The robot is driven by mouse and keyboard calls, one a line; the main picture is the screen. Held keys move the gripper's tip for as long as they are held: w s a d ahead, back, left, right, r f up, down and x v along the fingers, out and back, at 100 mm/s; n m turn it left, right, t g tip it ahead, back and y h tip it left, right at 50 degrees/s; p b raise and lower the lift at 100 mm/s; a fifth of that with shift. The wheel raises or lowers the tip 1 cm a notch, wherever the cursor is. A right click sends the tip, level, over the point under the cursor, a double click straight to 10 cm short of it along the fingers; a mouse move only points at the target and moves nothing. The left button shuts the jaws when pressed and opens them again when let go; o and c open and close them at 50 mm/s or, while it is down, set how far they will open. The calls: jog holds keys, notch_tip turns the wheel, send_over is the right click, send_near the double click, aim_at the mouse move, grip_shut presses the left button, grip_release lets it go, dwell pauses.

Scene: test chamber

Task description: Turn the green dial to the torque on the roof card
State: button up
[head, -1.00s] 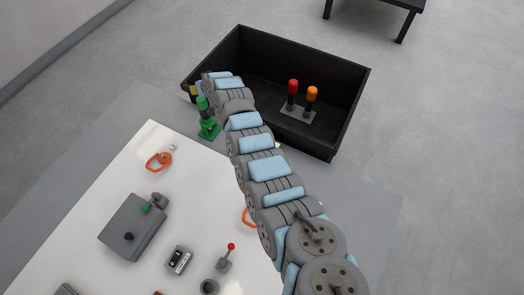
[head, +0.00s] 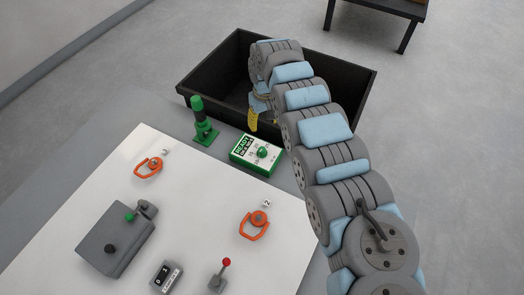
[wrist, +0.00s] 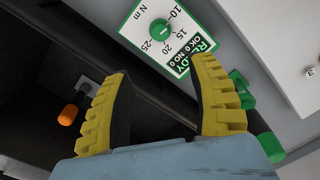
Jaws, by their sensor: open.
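The green dial (head: 263,152) sits on a white and green box (head: 240,160) by the near wall of the black bin. In the wrist view the dial (wrist: 160,30) is ringed by a scale with 10, 15, 20 and 25 and the letters N m; a panel beside it reads READY, OK 0, NO 0. My gripper (wrist: 160,72) is open and empty, its yellow fingers pointing toward the box with the dial beyond the tips. In the head view one yellow finger (head: 252,120) shows above and left of the dial. I cannot make out a roof card.
A green post with a black band (head: 200,121) stands left of the dial box, close to a finger in the wrist view. The black bin (head: 205,82) is behind. Orange rings (head: 252,228), a grey box (head: 117,243) and a red-tipped lever (head: 221,272) stand on the white board.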

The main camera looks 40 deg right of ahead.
aim_at(262, 149)
jog(key=f+b, duration=0.3)
jog(key=f, duration=0.5)
jog(key=f+b, duration=0.2)
jog(key=f, duration=0.5)
jog(key=shift+a+f+b, duration=0.2)
jog(key=shift+f+b, duration=0.2)
grip_shut()
